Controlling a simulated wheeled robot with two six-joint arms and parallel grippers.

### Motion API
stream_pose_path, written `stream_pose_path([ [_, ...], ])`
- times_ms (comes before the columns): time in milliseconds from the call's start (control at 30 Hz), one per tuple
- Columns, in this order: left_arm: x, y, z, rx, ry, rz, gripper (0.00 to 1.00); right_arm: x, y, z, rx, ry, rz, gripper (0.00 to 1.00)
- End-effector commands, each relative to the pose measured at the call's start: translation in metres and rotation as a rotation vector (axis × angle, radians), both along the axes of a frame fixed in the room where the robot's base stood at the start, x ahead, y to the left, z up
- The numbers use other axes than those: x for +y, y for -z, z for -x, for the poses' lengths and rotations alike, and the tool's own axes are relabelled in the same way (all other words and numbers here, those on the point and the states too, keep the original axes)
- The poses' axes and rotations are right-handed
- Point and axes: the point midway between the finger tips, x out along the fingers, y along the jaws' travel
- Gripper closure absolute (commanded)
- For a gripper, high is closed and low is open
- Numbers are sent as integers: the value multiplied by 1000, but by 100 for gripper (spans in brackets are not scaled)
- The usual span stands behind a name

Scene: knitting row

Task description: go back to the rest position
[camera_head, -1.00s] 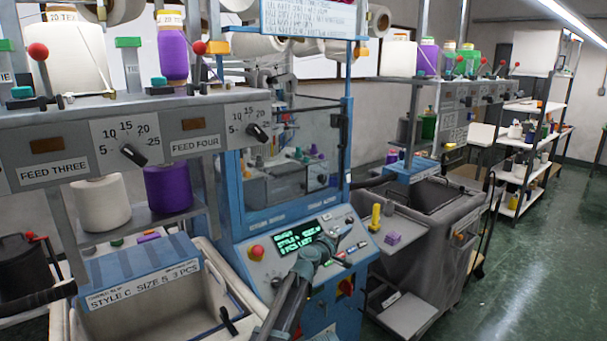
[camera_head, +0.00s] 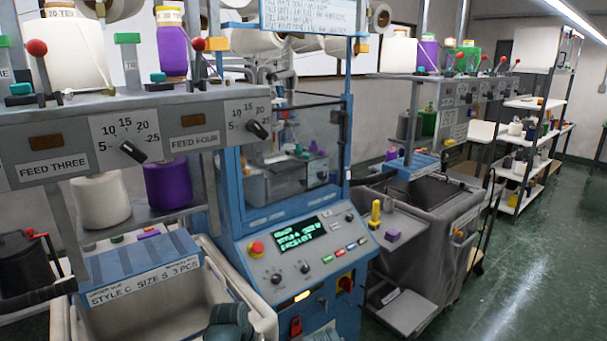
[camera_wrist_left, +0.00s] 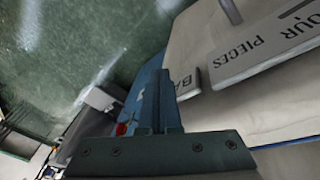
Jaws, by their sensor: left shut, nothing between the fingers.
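My left gripper (camera_wrist_left: 166,78) shows in the left wrist view, its two fingers together and nothing between them. A dark teal part of one of my arms (camera_head: 228,324) shows at the bottom edge of the head view, low over the front of the cream bin. Its fingers cannot be made out there. My right gripper is not identifiable in either view.
The blue knitting machine's control panel (camera_head: 300,250) is unobstructed at centre. The cream bin (camera_head: 262,318) stands at lower left under a "STYLE C SIZE S 3 PCS" label (camera_head: 145,282). A grey cart (camera_head: 435,240) stands right of the machine. Green floor (camera_head: 520,270) is free at right.

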Motion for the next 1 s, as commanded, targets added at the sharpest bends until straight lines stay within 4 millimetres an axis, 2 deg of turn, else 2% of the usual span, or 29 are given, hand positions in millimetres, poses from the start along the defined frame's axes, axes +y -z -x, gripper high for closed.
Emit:
stream_pose_path([
  [33, 12, 2, 16, 27, -4, -36, 100, 0, 0, 0, 0, 0, 0, 50],
  [267, 56, 8, 68, 142, -22, -182, 100, 0, 0, 0, 0, 0, 0, 50],
  [467, 21, 9, 80, 171, 78, -223, 100, 0, 0, 0, 0, 0, 0, 50],
  [800, -40, 8, 114, 213, 262, -299, 100, 0, 0, 0, 0, 0, 0, 50],
  [1000, -54, 7, 124, 223, 307, -323, 100, 0, 0, 0, 0, 0, 0, 50],
])
